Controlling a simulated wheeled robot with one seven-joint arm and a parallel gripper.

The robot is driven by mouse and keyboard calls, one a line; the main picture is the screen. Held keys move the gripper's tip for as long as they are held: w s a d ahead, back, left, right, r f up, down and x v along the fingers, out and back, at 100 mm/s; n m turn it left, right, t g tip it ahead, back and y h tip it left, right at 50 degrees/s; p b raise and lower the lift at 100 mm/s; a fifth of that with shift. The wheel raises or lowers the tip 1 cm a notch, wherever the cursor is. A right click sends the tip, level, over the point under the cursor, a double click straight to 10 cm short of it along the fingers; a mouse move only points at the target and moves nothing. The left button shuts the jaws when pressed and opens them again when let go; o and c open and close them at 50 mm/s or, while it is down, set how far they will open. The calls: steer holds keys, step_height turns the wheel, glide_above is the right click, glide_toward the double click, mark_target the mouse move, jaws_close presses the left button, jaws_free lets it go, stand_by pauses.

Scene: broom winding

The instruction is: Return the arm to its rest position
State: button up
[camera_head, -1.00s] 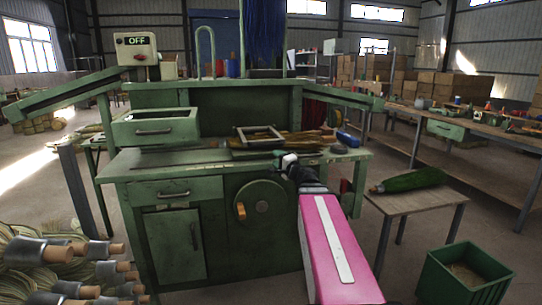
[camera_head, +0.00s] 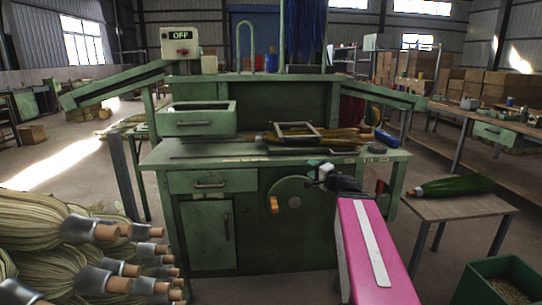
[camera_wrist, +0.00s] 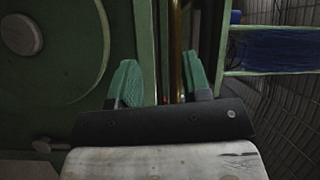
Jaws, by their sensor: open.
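My arm's pink link (camera_head: 372,255) reaches forward toward the front of the green winding bench (camera_head: 215,183). My gripper (camera_head: 318,172) is small in the head view, by the bench's front edge, right of the round green wheel with an orange handle (camera_head: 291,195). In the wrist view my gripper (camera_wrist: 163,82) shows two green fingertips standing apart. Nothing is held between them. Behind them the wrist view shows green bench metal and a brass-coloured rod (camera_wrist: 175,50). I cannot tell whether the fingers touch the bench.
Brown broom bristles (camera_head: 345,138) lie on the bench beside a metal frame. A green broom bundle (camera_head: 452,187) lies on a side table (camera_head: 465,208) at the right. A green bin (camera_head: 478,285) stands in front of it. Several bound broom heads (camera_head: 70,245) fill the lower left.

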steer(key=s+a+f+n+g, duration=0.2)
steer(key=a+f+n+g, duration=0.3)
steer(key=f, duration=0.5)
steer(key=s+f+n+g+h, duration=0.2)
steer(key=s+f+g+h, duration=0.2)
steer(key=s+f, duration=0.3)
steer(key=s+a+f+n+g+h, duration=0.1)
steer(key=s+f+n+g+h, duration=0.2)
steer(key=f, duration=1.1)
steer(key=s+g+h, duration=0.2)
steer(key=s+g, duration=0.1)
steer(key=g, duration=0.1)
steer(key=shift+s+a+f, duration=0.15)
steer(key=shift+s+f, duration=0.1)
steer(key=shift+s, duration=0.15)
